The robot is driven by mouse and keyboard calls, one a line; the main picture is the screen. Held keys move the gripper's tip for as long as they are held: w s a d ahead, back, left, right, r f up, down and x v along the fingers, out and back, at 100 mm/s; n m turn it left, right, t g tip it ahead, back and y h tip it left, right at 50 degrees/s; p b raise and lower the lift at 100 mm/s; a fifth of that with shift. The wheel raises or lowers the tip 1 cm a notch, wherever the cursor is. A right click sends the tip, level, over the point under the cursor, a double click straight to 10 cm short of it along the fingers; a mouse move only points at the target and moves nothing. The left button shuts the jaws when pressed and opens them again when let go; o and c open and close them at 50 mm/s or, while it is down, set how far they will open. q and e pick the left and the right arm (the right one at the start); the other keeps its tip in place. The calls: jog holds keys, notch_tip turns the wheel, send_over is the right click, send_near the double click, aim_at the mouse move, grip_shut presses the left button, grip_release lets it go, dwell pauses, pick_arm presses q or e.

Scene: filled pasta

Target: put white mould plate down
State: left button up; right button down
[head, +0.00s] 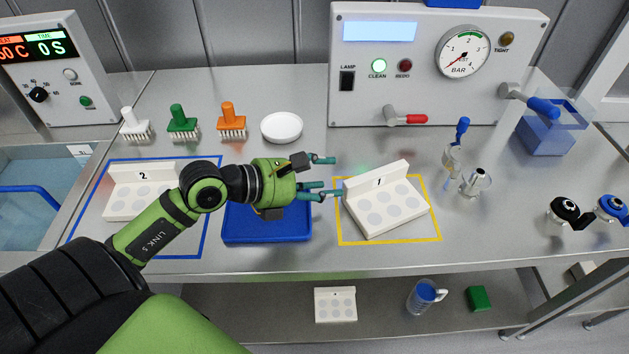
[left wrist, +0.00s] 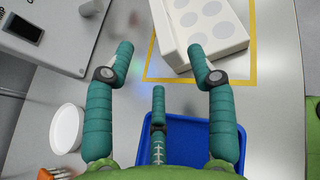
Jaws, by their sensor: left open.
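A white mould plate marked 1 (head: 385,207) rests inside the yellow outline (head: 432,238) on the steel bench. It has a raised back strip and several round grey recesses, and sits turned askew to the outline. My left gripper (head: 328,178) is open and empty just left of this plate, its teal fingers pointing at it. In the left wrist view, the plate (left wrist: 228,45) is beyond the spread fingertips (left wrist: 161,55). A second white plate marked 2 (head: 122,204) lies in the blue outline (head: 82,222), partly hidden by my arm. My right gripper is out of view.
A blue tray (head: 265,235) lies below my gripper. Behind it are a white dish (head: 281,127) and three brushes (head: 182,121). The pressure console (head: 430,100) stands at the back. Metal fittings (head: 474,181) stand right of plate 1. Another small plate (head: 335,305) is on the lower shelf.

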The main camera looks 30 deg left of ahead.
pick_arm(q)
jog(key=shift+v, duration=0.95)
